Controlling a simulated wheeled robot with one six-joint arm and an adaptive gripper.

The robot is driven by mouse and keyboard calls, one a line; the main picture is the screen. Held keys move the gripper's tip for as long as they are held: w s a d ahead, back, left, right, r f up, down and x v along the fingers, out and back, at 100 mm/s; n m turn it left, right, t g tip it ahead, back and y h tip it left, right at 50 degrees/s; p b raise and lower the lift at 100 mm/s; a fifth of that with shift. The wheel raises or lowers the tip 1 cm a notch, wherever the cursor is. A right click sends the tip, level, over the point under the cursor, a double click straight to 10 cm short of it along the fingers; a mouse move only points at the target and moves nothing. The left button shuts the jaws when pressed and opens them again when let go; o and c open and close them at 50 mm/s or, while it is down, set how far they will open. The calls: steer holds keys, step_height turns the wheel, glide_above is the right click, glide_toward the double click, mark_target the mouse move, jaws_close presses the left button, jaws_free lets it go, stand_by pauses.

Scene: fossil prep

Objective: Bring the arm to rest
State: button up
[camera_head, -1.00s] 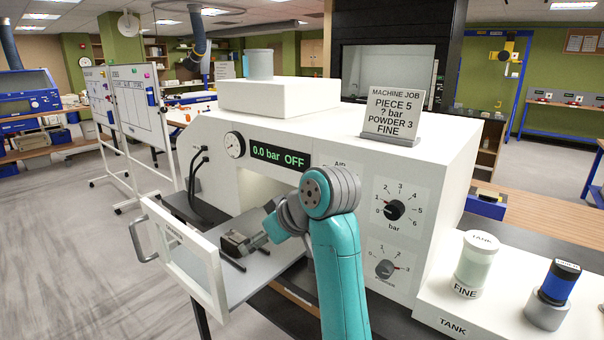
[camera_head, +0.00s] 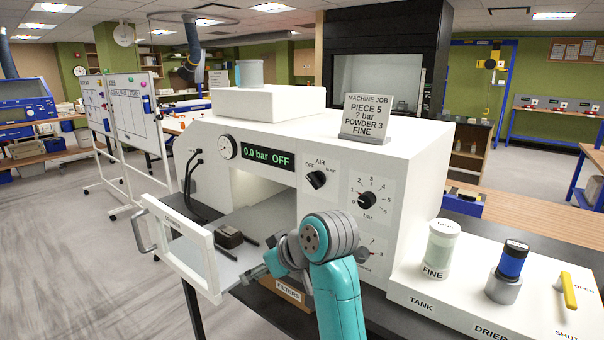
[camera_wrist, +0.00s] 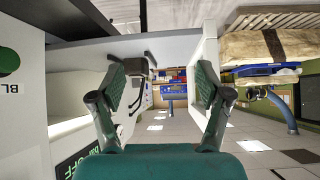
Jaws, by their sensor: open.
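My teal arm stands in front of the white machine (camera_head: 400,150) in the head view, bent at its elbow. My gripper (camera_head: 262,270) is partly hidden behind my own arm, low beside the open chamber. In the wrist view my gripper (camera_wrist: 163,88) shows both fingers spread wide with nothing between them. A dark block (camera_head: 229,237) lies on the grey chamber floor, left of my gripper and apart from it. The block also shows in the wrist view (camera_wrist: 138,68), beyond the left finger.
The white-framed chamber door (camera_head: 207,275) stands open at the left of my gripper. The display reads 0.0 bar OFF. A FINE tank (camera_head: 440,250), a blue-topped drier (camera_head: 510,268) and a yellow handle (camera_head: 568,290) stand at right. Open floor lies at left.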

steer(key=s+d+f+m+t+h, duration=0.15)
steer(key=s+d+f, duration=0.25)
steer(key=f, duration=0.5)
steer(key=s+d+f+m+t, duration=0.15)
steer(key=s+d+f, duration=0.25)
steer(key=f, duration=0.6)
steer(key=s+d+f+m+t+h, duration=0.1)
steer(key=s+d+f+m, duration=0.3)
steer(key=f, duration=0.5)
steer(key=s+d+f+m+t+h, duration=0.15)
steer(key=s+d, duration=0.45)
steer(key=s, duration=0.6)
steer(key=s+d+f+t+h, duration=0.1)
steer(key=s+d+f+t, duration=0.15)
steer(key=s+d, duration=0.65)
steer(key=s+r+h, duration=0.1)
steer(key=s+r, duration=0.3)
steer(key=s, duration=0.6)
steer(key=s+r+h, duration=0.1)
steer(key=s+r, duration=0.4)
steer(key=s, duration=0.4)
steer(key=shift+s+a+r+m+t, duration=0.15)
steer(key=shift+s+r+m+t, duration=0.15)
steer(key=shift+s+m, duration=0.15)
steer(key=shift+w, duration=0.1)
